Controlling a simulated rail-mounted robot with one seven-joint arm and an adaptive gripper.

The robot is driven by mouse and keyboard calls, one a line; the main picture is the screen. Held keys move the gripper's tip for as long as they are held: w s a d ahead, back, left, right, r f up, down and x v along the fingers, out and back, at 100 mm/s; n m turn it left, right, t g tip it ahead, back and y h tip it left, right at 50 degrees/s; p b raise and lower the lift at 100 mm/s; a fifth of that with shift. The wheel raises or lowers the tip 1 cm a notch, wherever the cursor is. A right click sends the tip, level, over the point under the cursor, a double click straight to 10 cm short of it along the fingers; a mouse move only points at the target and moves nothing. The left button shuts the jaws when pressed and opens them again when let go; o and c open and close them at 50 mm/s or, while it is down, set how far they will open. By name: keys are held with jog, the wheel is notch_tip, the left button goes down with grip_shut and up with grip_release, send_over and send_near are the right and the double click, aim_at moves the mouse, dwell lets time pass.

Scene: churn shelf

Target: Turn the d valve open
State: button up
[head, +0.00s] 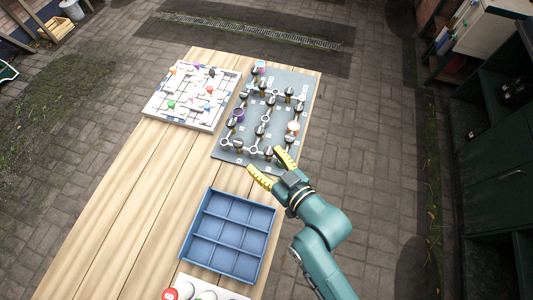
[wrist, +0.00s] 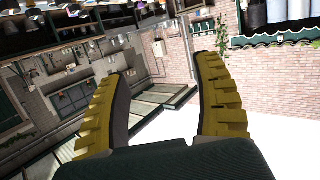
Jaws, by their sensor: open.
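A dark grey valve board (head: 256,152) lies at the far right of the wooden table and carries pipes with several black-handled valves. The letters beside the valves are too small to read, so I cannot tell which is the d valve. My gripper (head: 267,163) has yellow fingers, is open and empty, and appears over the board's near edge, apart from the valves. In the wrist view my two yellow fingers (wrist: 160,95) stand wide apart with nothing between them. The wrist view shows no valve or board.
A white maze-like board (head: 162,112) with small coloured pieces lies left of the valve board. A blue compartment tray (head: 183,258) sits nearer, below my gripper in the picture. A white holder with a red round item (head: 170,294) is at the near edge. The table's left side is clear.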

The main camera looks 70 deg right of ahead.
aim_at(269, 151)
jog(key=s+d+f+m+g+b, duration=0.1)
jog(key=s+f+m+g+b, duration=0.15)
jog(key=s+f, duration=0.7)
jog(key=shift+n+h, duration=0.25)
jog(key=shift+h, duration=0.15)
jog(key=b+x, duration=0.1)
jog(key=x, duration=0.8)
jog(key=b+x, duration=0.1)
jog(key=x, duration=0.8)
jog(key=shift+w+a+f+b, duration=0.1)
jog(key=shift+a+f+b, duration=0.1)
jog(key=shift+a+b, duration=0.1)
jog(key=c, duration=1.2)
